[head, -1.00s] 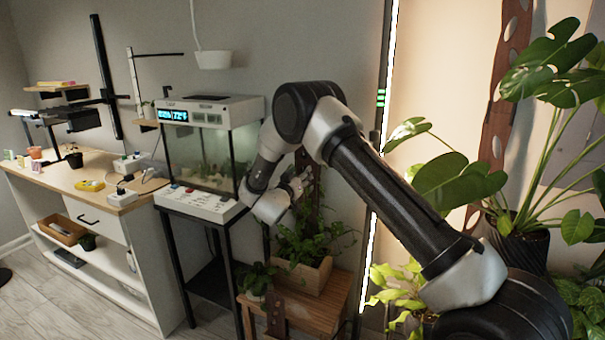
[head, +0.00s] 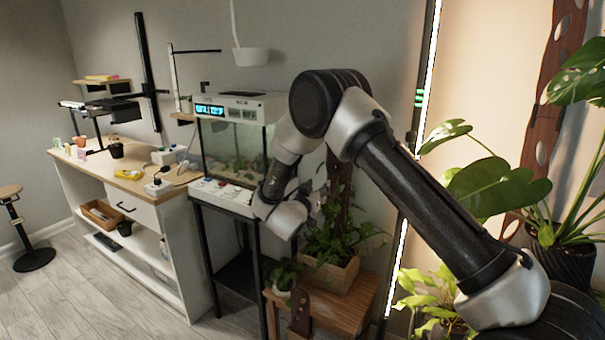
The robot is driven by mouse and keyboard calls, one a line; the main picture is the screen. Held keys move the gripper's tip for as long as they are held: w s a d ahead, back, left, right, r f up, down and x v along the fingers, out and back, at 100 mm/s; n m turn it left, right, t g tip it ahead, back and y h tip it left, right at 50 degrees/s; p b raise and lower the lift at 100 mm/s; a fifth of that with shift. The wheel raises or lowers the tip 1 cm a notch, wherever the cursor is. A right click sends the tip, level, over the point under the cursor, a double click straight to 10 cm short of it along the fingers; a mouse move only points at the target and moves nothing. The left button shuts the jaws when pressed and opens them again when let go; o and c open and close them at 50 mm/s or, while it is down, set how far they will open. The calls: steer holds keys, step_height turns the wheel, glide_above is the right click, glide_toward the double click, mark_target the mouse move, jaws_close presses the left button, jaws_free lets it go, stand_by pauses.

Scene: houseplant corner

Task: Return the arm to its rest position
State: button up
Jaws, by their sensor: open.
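My arm reaches in from the lower right, bends at a high black elbow and comes down to the wrist in the middle of the head view. My gripper (head: 312,200) is open, at the end of the wrist, small and partly hidden by it. No object shows between its fingers. It appears in front of the leafy plant in the wooden planter (head: 330,274), to the right of the glass terrarium (head: 235,148). I cannot tell how far it is from the leaves.
The planter stands on a small wooden stand (head: 345,310). The terrarium is on a black-framed stand (head: 233,270). A white workbench (head: 135,215) and a stool (head: 30,235) are at left. A large-leaved plant (head: 500,190) is at right. Open floor (head: 85,290) lies at lower left.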

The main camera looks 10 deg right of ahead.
steer(key=s+a+f+n+g+y, duration=0.3)
steer(key=a+f+n+g+y, duration=0.1)
steer(key=a+f+y, duration=0.5)
steer(key=s+r+n+g+y, duration=0.1)
steer(key=s+g+y, duration=0.1)
steer(key=s+g, duration=0.35)
steer(key=s+d+r+h, duration=0.1)
steer(key=s+d+r, duration=0.8)
steer(key=s, duration=0.4)
steer(key=s+d+r+g+h, duration=0.1)
steer(key=s+d+r, duration=0.8)
steer(key=s+d, duration=0.3)
steer(key=s+d+r, duration=0.9)
steer(key=s+d, duration=0.1)
steer(key=s, duration=0.4)
steer(key=shift+d+r+m+g+h, duration=0.2)
steer(key=shift+r+m+g+h, duration=0.1)
steer(key=shift+g+h, duration=0.1)
